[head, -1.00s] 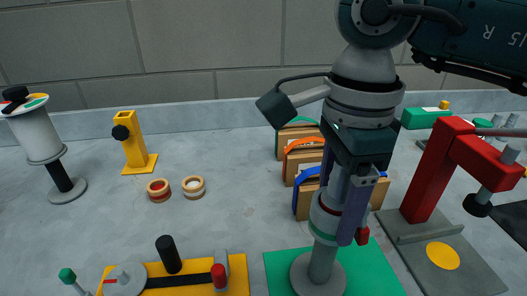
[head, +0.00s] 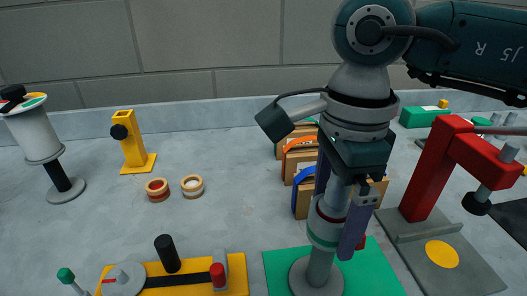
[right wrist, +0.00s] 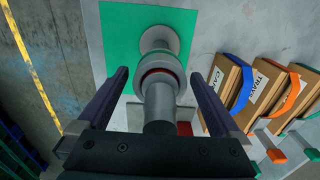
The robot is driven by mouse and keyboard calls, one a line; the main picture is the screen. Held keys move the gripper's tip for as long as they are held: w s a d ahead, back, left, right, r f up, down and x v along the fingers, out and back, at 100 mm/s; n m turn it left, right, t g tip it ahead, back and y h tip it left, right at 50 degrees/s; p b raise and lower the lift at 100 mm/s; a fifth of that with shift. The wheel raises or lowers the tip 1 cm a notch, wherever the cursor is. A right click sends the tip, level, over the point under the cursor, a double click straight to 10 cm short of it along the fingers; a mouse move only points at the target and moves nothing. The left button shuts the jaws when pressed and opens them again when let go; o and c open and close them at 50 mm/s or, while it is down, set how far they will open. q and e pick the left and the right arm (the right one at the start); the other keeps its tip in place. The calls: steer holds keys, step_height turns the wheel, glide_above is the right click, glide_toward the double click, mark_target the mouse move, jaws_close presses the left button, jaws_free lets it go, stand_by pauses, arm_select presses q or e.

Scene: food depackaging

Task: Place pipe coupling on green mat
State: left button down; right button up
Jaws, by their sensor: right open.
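The grey pipe coupling (head: 325,222), with a wider collar banded dark red and green, stands upright over the green mat (head: 385,278). A round grey foot (head: 303,277) under it rests on the mat. My right gripper (head: 338,212) is open, with its dark purple fingers on either side of the coupling. In the right wrist view the fingers (right wrist: 160,75) are spread, with gaps to the collar (right wrist: 160,78) on both sides. The wrist partly hides the coupling's top in the head view. My left gripper is not in view.
Cardboard boxes with coloured straps (head: 300,172) stand close behind the right gripper. A red press (head: 430,180) on a grey plate stands to the right. A yellow fixture (head: 237,272) lies left of the mat. Two rings and a yellow stand (head: 133,150) are farther left.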

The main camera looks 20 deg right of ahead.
steer(key=shift+r, duration=0.6)
step_height(320, 180, up, 10)
steer(key=shift+b, duration=1.25)
steer(key=shift+r, duration=0.6)
steer(key=shift+s, duration=0.1)
